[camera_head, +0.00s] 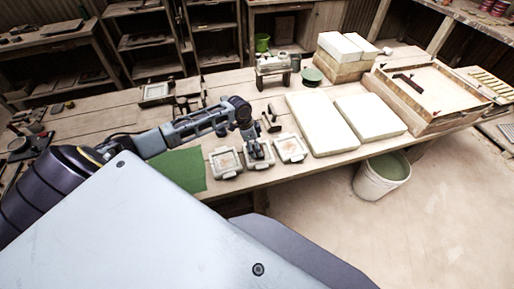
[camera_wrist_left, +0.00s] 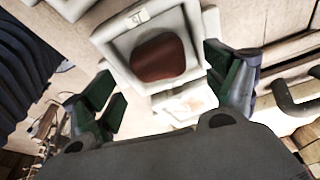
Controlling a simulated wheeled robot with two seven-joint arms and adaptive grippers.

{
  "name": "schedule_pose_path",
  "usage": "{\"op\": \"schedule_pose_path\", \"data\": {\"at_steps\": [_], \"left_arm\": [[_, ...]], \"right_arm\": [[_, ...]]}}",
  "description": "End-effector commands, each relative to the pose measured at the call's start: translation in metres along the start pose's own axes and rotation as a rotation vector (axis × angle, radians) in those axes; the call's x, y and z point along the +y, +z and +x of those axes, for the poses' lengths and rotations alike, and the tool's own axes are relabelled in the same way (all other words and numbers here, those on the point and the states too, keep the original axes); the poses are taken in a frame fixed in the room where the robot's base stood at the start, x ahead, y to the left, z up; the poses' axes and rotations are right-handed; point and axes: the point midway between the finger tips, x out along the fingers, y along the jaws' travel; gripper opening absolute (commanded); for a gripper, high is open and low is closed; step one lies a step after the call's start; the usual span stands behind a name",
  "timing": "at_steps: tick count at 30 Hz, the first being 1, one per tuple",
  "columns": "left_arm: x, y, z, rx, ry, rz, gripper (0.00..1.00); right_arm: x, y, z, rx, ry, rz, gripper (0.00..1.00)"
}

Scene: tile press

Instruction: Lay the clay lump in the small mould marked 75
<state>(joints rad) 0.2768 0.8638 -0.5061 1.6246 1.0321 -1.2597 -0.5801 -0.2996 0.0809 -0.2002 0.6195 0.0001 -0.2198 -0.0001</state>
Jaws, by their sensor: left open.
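My left gripper (camera_head: 256,152) is over the middle one of three small pale moulds in the head view. In the left wrist view the gripper (camera_wrist_left: 160,75) is open, its dark green fingers wide apart. The reddish-brown clay lump (camera_wrist_left: 158,58) lies inside the recess of a pale mould (camera_wrist_left: 117,47), apart from both fingers. That mould has a small white label (camera_wrist_left: 138,18) on its rim, whose marking I cannot read. In the head view the clay is hidden by the gripper. The left mould (camera_head: 224,175) and the right mould (camera_head: 291,158) stand on either side. My right gripper is out of view.
A green mat (camera_head: 182,172) lies left of the moulds. Two white slabs (camera_head: 322,128) lie to the right, with a large wooden frame (camera_head: 425,120) beyond. A dark tool (camera_head: 271,122) lies behind the moulds. A bucket (camera_head: 381,180) stands below the table's front edge.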

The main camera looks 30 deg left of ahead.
Motion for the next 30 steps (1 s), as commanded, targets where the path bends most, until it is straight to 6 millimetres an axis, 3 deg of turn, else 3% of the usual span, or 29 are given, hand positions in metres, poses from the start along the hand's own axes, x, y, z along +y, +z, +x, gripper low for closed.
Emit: {"op": "schedule_pose_path", "data": {"at_steps": [18, 30], "left_arm": [[0.000, 0.000, -0.085, 0.000, -0.002, 0.001, 0.86], [0.000, 0.000, -0.095, 0.001, -0.001, 0.001, 0.86]], "right_arm": [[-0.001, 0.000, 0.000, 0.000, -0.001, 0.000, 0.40], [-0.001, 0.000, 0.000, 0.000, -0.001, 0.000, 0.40]]}}
